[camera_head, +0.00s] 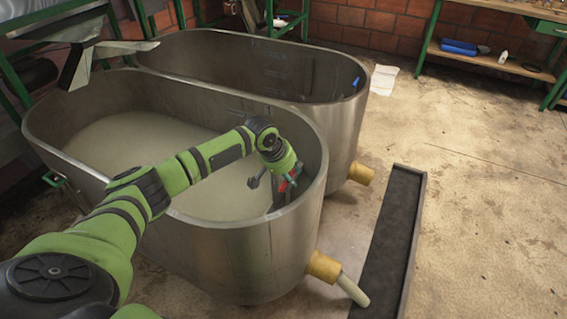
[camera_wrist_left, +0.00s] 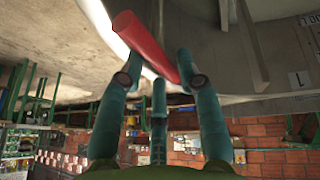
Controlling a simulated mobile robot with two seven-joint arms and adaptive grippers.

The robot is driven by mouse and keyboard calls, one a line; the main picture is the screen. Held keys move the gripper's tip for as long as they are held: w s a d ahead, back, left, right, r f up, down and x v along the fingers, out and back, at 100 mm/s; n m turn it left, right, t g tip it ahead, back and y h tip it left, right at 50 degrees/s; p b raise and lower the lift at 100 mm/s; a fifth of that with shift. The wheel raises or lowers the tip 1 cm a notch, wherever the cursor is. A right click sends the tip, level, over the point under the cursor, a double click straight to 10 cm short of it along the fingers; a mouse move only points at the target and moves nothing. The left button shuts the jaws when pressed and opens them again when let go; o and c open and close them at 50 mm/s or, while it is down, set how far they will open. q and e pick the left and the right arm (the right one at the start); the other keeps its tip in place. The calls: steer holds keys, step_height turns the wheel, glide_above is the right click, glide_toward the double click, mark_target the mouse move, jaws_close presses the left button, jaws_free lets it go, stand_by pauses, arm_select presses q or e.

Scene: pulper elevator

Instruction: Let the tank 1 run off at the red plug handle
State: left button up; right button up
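The front metal tank (camera_head: 230,262) holds cloudy pale liquid (camera_head: 135,145); I cannot read which number it bears. The red plug handle (camera_head: 284,185) is inside its right end and partly hidden by my gripper. My left arm reaches over this tank. My left gripper (camera_head: 287,180) is at the handle, pointing down. In the left wrist view the red handle (camera_wrist_left: 147,45) runs slanting between and beyond the spread teal fingers (camera_wrist_left: 160,72). The fingers look open; whether they touch it is unclear. My right gripper is out of view.
A second metal tank (camera_head: 340,122) stands behind. A yellow outlet (camera_head: 323,266) with a pale pipe (camera_head: 353,291) leaves the front tank beside a dark floor channel (camera_head: 390,235). A workbench (camera_head: 490,58) stands at the back right.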

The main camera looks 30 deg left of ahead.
arm_select(q)
steer(key=v, duration=1)
steer(key=shift+s+r, duration=0.2)
steer(key=shift+r, duration=0.1)
steer(key=shift+a, duration=0.1)
